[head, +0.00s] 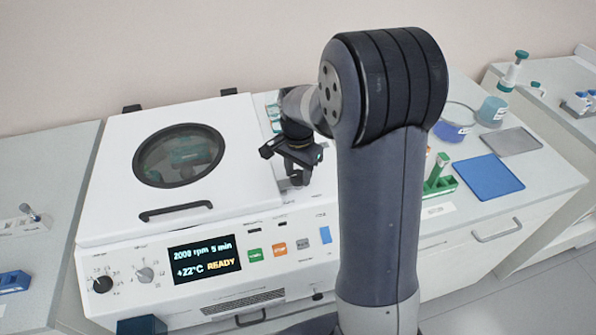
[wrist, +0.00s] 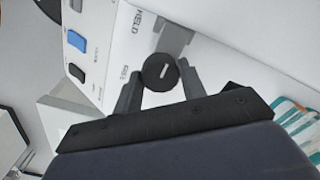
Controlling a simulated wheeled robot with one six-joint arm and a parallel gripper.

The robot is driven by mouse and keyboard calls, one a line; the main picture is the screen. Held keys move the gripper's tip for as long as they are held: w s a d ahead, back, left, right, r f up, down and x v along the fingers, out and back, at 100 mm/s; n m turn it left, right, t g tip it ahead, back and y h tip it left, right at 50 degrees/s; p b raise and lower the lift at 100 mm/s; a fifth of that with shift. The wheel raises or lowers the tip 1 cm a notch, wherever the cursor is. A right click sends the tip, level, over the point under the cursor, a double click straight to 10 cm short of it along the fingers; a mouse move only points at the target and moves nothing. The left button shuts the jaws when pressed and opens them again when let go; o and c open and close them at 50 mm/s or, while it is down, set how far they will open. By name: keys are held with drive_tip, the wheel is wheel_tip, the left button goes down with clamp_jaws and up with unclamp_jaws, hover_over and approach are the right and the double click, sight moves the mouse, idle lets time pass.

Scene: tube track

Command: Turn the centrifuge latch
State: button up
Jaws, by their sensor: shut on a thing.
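The centrifuge (head: 110,200) is a white machine with a round window in its lid (head: 235,140). The lid is down, and its display (head: 204,259) reads 2000 rpm, 5 min, +22°C, READY. The latch (wrist: 160,72) is a round black knob with a short white mark, on a white face next to printed labels; one reads HELD. My gripper (head: 297,178) is at the right side of the machine's top. In the wrist view my gripper (wrist: 159,82) has one finger on each side of the latch, shut on it. The latch is hidden in the head view.
My arm covers the middle right of the head view. A green rack (head: 443,184), a blue mat (head: 488,177) and a grey tray (head: 511,141) lie on the bench to the right.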

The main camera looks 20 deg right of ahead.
sight(298, 175)
drive_tip(key=o, duration=1)
wheel_tip(298, 175, up, 11)
drive_tip(key=shift+f+b, duration=0.1)
drive_tip(key=shift+b, duration=0.25)
wheel_tip(298, 175, down, 11)
drive_tip(key=shift+p, duration=0.4)
drive_tip(key=shift+r, duration=0.2)
